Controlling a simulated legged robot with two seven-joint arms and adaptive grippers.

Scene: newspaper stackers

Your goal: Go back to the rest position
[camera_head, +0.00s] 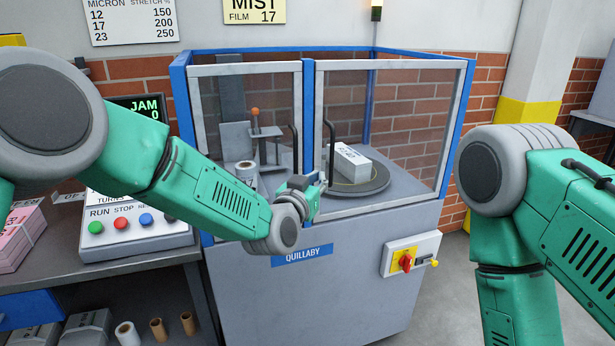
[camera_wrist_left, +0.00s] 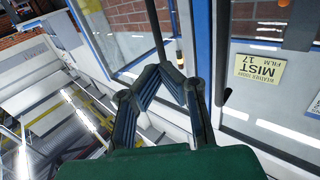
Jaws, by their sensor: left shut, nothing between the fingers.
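My left gripper (camera_head: 308,190) is at the front of the blue-framed machine, close to the two dark door handles. The wrist view shows its fingers (camera_wrist_left: 168,78) shut with the tips together. A dark handle bar (camera_wrist_left: 155,28) runs up just beyond the tips there; I cannot tell whether they touch it. My left arm reaches across from the left. My right arm is bent at the right side of the head view, and its gripper is out of frame.
The machine's cabinet (camera_head: 320,295) carries clear doors, a turntable (camera_head: 375,187) with a white bundle (camera_head: 352,163) inside, and a red switch (camera_head: 405,261) in front. A button panel (camera_head: 138,230) and pink stack (camera_head: 20,237) sit on a bench at left. Floor is open between cabinet and right arm.

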